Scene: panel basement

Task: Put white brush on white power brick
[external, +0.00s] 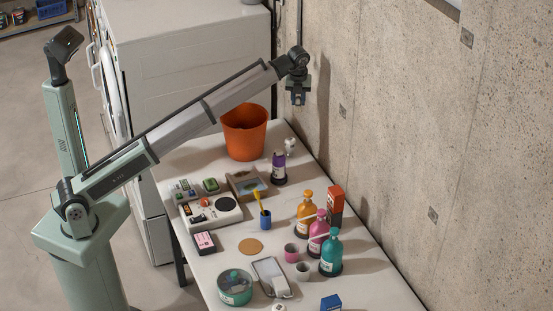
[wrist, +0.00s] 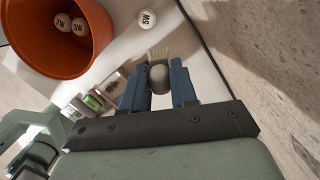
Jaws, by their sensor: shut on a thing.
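My gripper (external: 297,98) is raised high above the far end of the table, near the concrete wall. In the wrist view, its blue fingers (wrist: 159,88) are shut on a pale brush (wrist: 159,77) with a rounded grey-white end and light bristles pointing away from me. In the external view, the brush is too small to make out. A whitish block (external: 281,287) in a shallow tray (external: 266,267) at the near part of the table may be the white power brick; I cannot tell for sure.
Another bulb (wrist: 146,17) is on the table. Bottles (external: 330,252), cups (external: 303,271), a blue holder (external: 265,219) and a white device (external: 211,209) crowd the table. The wall (external: 400,120) runs along the right.

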